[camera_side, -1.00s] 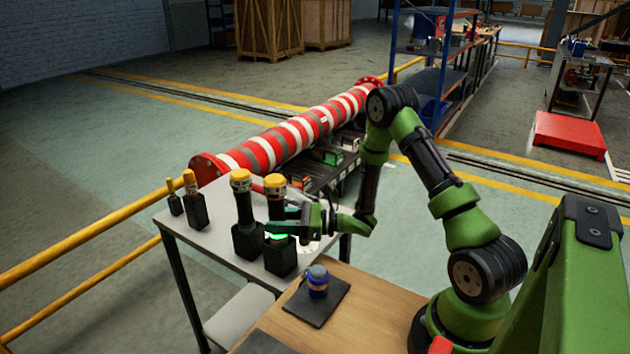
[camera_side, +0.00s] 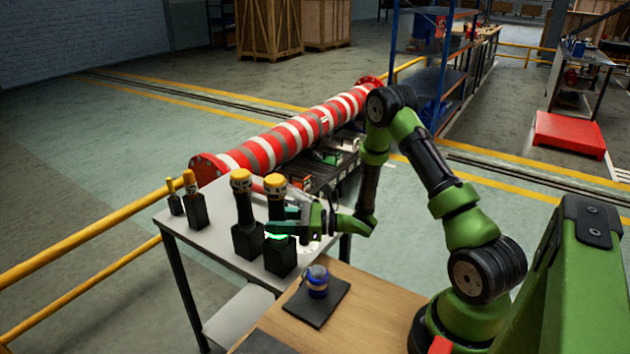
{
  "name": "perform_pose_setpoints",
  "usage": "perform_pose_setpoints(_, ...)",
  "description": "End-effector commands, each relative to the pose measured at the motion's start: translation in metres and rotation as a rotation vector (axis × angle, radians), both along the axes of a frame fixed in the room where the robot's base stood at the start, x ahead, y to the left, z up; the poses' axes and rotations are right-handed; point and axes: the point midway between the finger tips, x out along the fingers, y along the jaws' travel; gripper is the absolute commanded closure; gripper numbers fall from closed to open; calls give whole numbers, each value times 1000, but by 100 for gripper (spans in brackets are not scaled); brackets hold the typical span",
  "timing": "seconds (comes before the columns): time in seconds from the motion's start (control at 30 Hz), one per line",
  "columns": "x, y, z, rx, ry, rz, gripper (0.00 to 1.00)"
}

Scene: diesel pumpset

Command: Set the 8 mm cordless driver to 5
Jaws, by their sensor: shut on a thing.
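Several yellow-capped black tools stand upright in black holders on the grey table (camera_side: 215,262). Two large ones stand near the middle: one at the left (camera_side: 243,212) and one at the right (camera_side: 276,199). Two smaller ones, a slim one (camera_side: 173,196) and a thicker one (camera_side: 193,198), stand at the far left. I cannot tell which is the 8 mm driver, and no setting can be read. My gripper (camera_side: 279,229) is shut on the right large tool, just above its holder. A green glow shows at the tool below the jaws. The fingers partly hide the tool.
A red and white striped shaft (camera_side: 290,130) lies behind the table. A yellow rail (camera_side: 90,235) runs along the left.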

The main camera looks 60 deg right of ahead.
Motion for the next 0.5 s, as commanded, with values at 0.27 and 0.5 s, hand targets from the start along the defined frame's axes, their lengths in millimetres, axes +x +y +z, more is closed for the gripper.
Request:
perform_pose_setpoints(0.27,1,0,-3,-1,-4,1,100)
perform_pose_setpoints(0.5,1,0,-7,0,-4,1,100)
